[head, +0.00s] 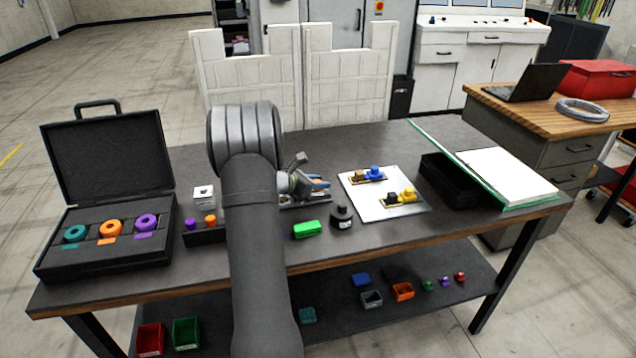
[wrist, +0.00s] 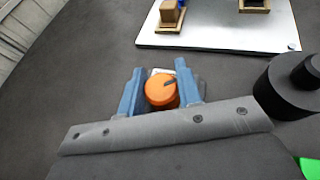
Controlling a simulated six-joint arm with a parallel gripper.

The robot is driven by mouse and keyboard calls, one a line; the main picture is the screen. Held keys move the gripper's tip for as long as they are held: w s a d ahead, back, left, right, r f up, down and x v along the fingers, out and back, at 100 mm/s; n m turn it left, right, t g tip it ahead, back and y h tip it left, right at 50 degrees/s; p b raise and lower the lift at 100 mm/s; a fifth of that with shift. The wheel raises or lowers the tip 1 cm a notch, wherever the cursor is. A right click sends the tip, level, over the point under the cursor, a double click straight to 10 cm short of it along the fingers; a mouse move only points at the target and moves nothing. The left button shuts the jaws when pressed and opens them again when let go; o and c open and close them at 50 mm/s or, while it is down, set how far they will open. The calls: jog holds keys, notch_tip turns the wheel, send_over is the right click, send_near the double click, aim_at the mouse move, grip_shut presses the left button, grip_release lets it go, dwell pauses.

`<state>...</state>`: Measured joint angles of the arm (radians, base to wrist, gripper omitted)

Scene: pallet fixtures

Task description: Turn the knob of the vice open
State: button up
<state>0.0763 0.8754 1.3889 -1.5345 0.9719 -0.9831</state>
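The vice's orange round knob (wrist: 161,90) shows in the wrist view, with a dark mark on its top. My gripper (wrist: 160,88) has its two blue fingers on either side of the knob. Hardly any gap shows between fingers and knob, but I cannot tell whether they press on it. In the head view my gripper (head: 318,184) is low over the middle of the bench, beside my arm. The grey base of the vice (head: 305,203) shows only partly there.
A pale plate (head: 375,208) with blue and yellow parts lies right of the vice. A black round piece (head: 342,217) and a green block (head: 307,229) sit in front. An open black case (head: 75,245) stands left. A black tray (head: 450,185) is farther right.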

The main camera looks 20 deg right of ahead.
jog(key=shift+c, duration=1)
jog(key=shift+m+g, duration=0.3)
jog(key=m+g+h, duration=0.1)
jog(key=m+g, duration=0.1)
jog(key=g, duration=0.1)
jog(key=shift+m, duration=0.3)
jog(key=shift+s+m+g, duration=0.15)
jog(key=shift+m+g, duration=1.95)
jog(key=shift+g, duration=0.3)
jog(key=o, duration=1)
jog(key=shift+c, duration=0.2)
jog(key=shift+y, duration=0.3)
